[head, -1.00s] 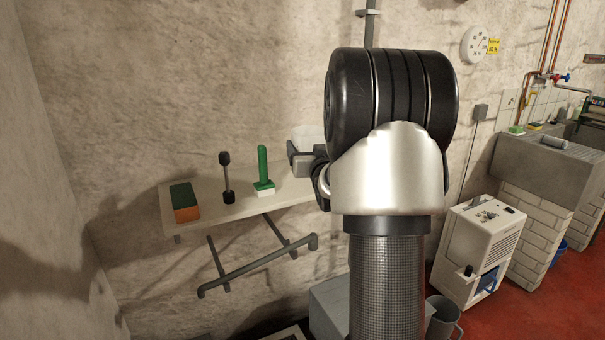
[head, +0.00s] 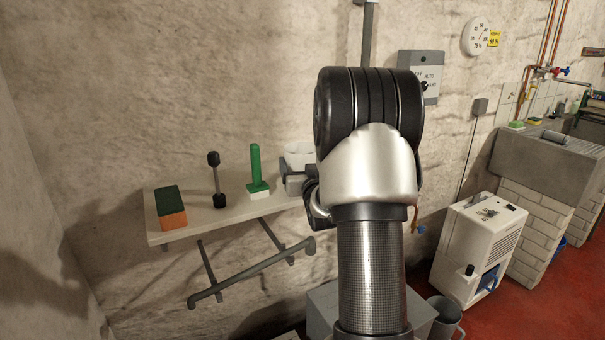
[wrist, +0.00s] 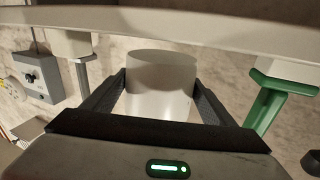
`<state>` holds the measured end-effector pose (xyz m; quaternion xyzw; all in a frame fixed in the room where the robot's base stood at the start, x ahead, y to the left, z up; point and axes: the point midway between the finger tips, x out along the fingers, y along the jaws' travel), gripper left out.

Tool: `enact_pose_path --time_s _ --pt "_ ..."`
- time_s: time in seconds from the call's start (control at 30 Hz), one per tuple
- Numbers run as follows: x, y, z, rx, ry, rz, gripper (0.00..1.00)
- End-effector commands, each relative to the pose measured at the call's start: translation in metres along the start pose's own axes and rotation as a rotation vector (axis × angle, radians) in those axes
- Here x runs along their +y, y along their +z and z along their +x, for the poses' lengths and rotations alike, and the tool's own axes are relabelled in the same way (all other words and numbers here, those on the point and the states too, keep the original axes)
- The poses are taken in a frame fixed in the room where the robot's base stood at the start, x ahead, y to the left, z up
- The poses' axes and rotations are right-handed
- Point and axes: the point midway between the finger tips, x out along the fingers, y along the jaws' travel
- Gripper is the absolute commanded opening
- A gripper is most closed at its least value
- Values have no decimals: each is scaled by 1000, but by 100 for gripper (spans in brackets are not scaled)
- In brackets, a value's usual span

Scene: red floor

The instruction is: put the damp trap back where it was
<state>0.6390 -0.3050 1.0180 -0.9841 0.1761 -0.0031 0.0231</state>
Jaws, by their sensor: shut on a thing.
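The damp trap seems to be the plain whitish tub (head: 299,153), seen at the right part of the wall shelf (head: 228,215) and partly covered by my arm. In the wrist view the tub (wrist: 160,85) stands between the two dark fingers. My gripper (wrist: 160,100) is shut on it. In the head view my gripper (head: 293,180) shows only in part, left of my wrist. The tub is right of the green-handled tool (head: 256,170).
An orange and green block (head: 171,208) and a dark dumbbell-shaped tool (head: 216,180) stand further left on the shelf. A grey-handled tool with a white base (wrist: 82,75) is on the tub's other side. A control box (head: 423,75) hangs on the wall; a white dehumidifier (head: 476,245) stands right.

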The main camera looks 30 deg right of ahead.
Motion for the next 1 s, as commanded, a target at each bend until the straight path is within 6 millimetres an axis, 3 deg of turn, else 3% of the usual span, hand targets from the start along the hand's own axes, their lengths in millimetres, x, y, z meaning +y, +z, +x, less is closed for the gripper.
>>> enact_pose_path --time_s 0.03,0.13,0.53,0.57,0.67,1.0 --pt "1 12 0 -3 0 1 48" --pt "1 23 0 -2 0 1 48" --pt "1 26 0 0 0 0 48" --pt "1 25 0 0 0 1 82" --pt "1 25 0 -1 0 1 97" --pt "1 22 0 -1 0 1 97"
